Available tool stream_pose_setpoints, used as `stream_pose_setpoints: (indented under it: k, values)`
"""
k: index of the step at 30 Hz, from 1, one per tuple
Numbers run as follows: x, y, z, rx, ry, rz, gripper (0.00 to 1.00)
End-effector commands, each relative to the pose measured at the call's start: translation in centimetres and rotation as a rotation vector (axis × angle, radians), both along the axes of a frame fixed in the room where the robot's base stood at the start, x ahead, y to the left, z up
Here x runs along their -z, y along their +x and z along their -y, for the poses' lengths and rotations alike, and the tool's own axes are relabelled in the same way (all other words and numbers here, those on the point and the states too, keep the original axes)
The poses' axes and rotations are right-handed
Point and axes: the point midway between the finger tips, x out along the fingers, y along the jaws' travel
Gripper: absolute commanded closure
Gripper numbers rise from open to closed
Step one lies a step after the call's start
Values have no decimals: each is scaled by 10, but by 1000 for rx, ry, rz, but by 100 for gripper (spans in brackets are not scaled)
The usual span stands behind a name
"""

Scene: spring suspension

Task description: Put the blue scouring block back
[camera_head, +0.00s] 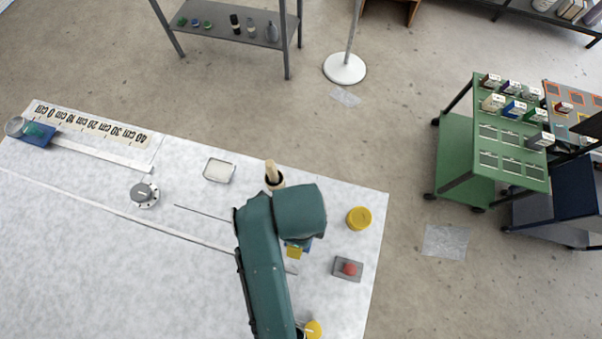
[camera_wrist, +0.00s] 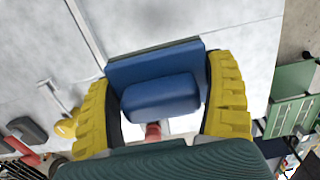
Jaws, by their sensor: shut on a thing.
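The blue scouring block (camera_wrist: 158,96) is between the yellow fingers of my gripper (camera_wrist: 162,72) in the wrist view. It has a thick rounded blue part in front of a wider flat blue part with a dark far edge. My gripper is shut on it. In the head view my arm hides most of the gripper; a yellow finger (camera_head: 293,253) and a sliver of blue show below the wrist, over the right part of the white table (camera_head: 100,250). I cannot tell how high the block is above the table. The block's place is not clear to me.
A grey knob (camera_head: 144,193) stands left. A green cart (camera_head: 495,150) is off the table, right.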

Motion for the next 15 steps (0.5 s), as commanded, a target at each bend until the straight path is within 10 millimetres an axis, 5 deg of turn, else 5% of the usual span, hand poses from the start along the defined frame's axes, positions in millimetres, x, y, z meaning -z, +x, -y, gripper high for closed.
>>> stream_pose_setpoints:
  k: [15]
  values:
    - [51, 1, 0, -3, 0, 2, 51]
